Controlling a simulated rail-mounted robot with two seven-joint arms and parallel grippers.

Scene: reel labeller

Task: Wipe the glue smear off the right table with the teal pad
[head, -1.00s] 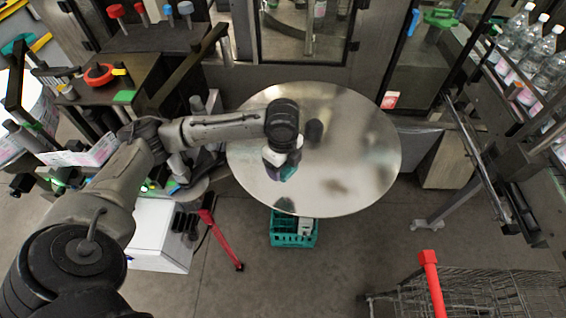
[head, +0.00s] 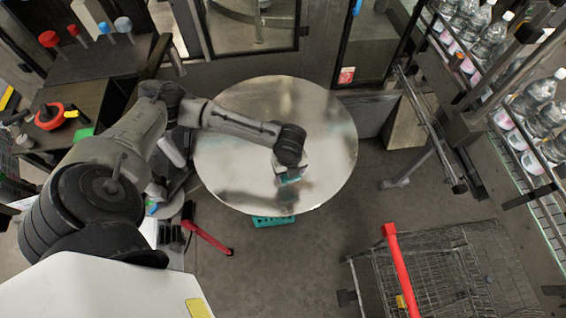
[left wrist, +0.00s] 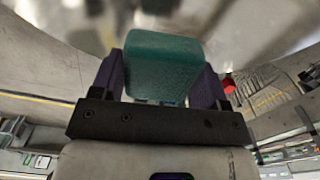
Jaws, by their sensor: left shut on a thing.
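The round, shiny metal table (head: 235,125) stands in the middle of the head view. My left gripper (head: 287,175) is over its near part, right of centre. It is shut on the teal pad (head: 291,179), which also shows between the two fingers in the left wrist view (left wrist: 163,62). The pad is low over the tabletop; I cannot tell if it touches. The glue smear is not clearly visible, as the arm and gripper cover that part of the table and reflections blur the rest. My right gripper is not in view.
A teal crate (head: 272,221) shows under the table's near edge. A wire shopping cart (head: 460,270) with a red handle (head: 398,275) stands at the lower right. Bottles (head: 490,45) line a rack at the upper right. Grey floor is open in front of the table.

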